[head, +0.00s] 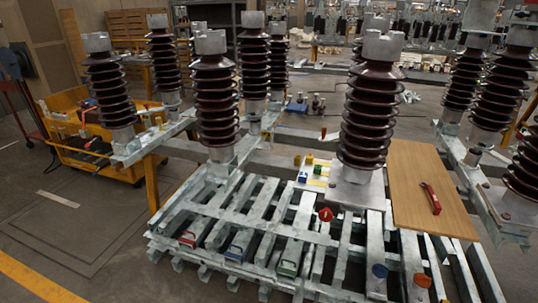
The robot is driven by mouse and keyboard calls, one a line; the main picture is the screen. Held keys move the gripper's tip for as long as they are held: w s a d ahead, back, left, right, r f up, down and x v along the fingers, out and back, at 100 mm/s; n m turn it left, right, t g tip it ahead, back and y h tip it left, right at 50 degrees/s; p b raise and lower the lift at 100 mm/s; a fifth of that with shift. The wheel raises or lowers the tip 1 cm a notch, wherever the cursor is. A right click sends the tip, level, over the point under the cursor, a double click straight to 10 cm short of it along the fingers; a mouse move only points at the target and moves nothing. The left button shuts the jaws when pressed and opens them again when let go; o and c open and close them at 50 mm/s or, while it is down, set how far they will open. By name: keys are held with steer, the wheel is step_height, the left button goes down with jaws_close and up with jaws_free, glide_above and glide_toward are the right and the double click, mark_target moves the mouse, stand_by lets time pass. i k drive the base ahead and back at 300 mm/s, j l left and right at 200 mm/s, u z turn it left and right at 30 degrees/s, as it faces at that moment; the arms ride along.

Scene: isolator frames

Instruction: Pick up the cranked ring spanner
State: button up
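I cannot clearly make out a cranked ring spanner in the head view. A slim red tool (431,198) lies on the wooden board (408,168) at the right, angled toward the board's front right. It is too small to tell whether it is the spanner. Nothing lies over it. My gripper is not in view.
Tall brown ribbed insulators (367,120) stand on the galvanised frame around the board. A yellow cart (125,172) stands at left. The floor at front left is clear.

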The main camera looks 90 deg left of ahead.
mark_target(438, 210)
steer(key=u, duration=2.1)
